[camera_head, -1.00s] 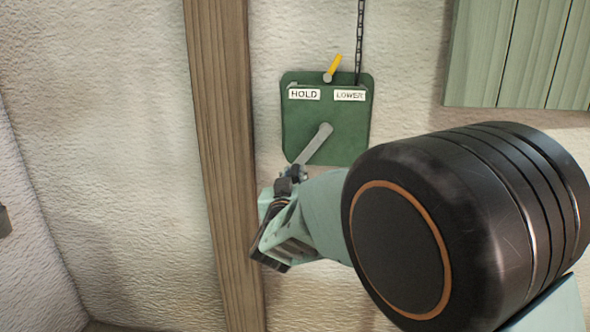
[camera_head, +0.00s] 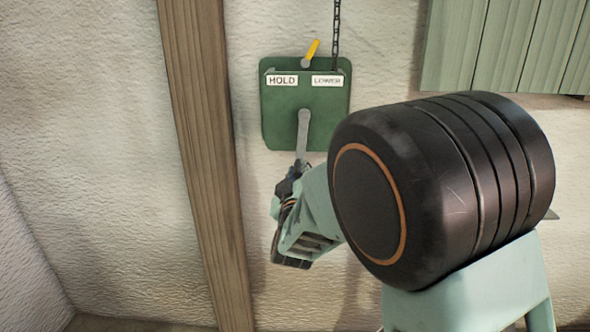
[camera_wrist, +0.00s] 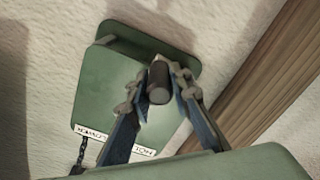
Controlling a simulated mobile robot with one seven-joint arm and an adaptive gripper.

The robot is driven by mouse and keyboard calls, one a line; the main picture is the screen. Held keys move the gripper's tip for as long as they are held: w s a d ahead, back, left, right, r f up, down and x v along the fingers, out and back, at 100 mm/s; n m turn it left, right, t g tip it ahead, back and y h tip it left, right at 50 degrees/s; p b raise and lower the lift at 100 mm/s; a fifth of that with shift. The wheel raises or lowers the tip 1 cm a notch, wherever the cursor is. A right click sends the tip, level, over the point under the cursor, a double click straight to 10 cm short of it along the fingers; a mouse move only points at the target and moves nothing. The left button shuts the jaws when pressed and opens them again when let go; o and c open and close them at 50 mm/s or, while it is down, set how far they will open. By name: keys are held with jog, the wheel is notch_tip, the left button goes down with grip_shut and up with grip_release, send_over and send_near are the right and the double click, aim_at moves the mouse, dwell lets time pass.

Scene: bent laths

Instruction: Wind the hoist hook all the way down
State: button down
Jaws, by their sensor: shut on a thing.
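The green hoist plate (camera_head: 284,118) is on the wall, with HOLD (camera_head: 282,80) and LOWER (camera_head: 327,81) labels. Its yellow lever (camera_head: 312,50) tilts up and to the right, toward the LOWER side. The grey crank arm (camera_head: 303,135) points almost straight down from its hub. My gripper (camera_head: 298,174) is at the crank's lower end. In the wrist view my gripper (camera_wrist: 159,88) is shut on the dark crank handle (camera_wrist: 158,80), one finger on each side. The hook is not in view.
A dark chain (camera_head: 336,30) runs up from the plate's top right. A wooden post (camera_head: 200,130) stands just left of the plate. Green boards (camera_head: 500,45) hang at upper right. The wall between post and plate is bare.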

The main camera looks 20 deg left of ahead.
jog(key=shift+f, duration=0.1)
jog(key=c, duration=1.7)
grip_release()
jog(key=shift+c, duration=0.2)
jog(key=v, duration=1.2)
